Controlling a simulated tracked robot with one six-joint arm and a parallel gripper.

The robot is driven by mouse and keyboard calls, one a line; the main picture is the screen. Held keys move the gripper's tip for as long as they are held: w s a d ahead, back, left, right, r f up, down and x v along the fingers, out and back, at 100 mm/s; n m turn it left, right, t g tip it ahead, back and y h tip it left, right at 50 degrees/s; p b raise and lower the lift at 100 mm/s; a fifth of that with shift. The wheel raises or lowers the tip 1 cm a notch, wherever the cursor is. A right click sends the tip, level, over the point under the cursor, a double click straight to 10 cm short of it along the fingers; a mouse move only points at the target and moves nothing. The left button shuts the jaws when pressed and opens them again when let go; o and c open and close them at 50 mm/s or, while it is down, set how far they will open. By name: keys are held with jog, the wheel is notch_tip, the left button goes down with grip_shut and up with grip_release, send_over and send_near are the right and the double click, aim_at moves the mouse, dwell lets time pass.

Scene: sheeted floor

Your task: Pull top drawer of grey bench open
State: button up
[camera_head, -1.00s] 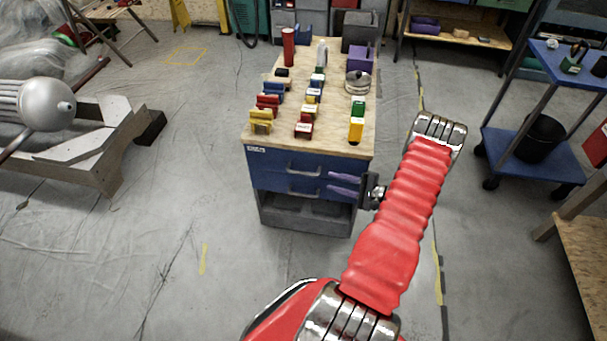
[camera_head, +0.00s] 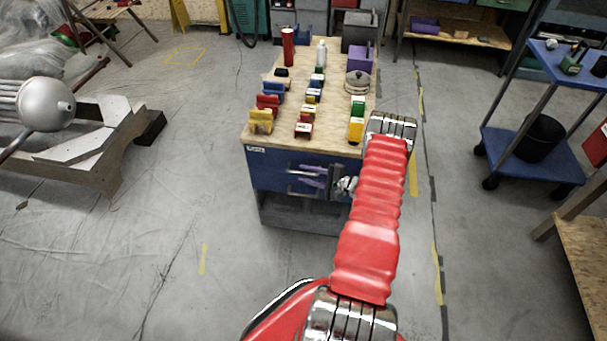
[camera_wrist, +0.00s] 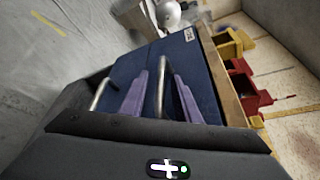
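The bench has a wooden top (camera_head: 285,128) and a blue front with two drawers. The top drawer (camera_head: 266,162) looks shut, and its bar handle (camera_wrist: 161,88) shows in the wrist view. My gripper (camera_head: 308,174) is in front of the drawer handles, with two purple fingers. In the wrist view the fingers (camera_wrist: 158,84) are apart, one on each side of the top handle. The lower drawer's handle (camera_wrist: 99,95) lies outside them to the left. I cannot tell whether a finger touches the top handle.
Yellow, red and blue bins, a red bottle (camera_head: 288,48) and a metal pot (camera_head: 358,82) stand on the bench. A blue shelf cart (camera_head: 535,155) stands at the right.

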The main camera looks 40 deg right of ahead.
jog(key=shift+w+a+f, duration=0.1)
jog(key=shift+w+a, duration=0.15)
jog(key=shift+w, duration=0.4)
jog(key=shift+c, duration=0.2)
grip_shut()
jog(key=shift+f, duration=0.1)
jog(key=shift+a, duration=0.2)
jog(key=shift+s+d, duration=0.1)
jog(key=shift+s, duration=0.05)
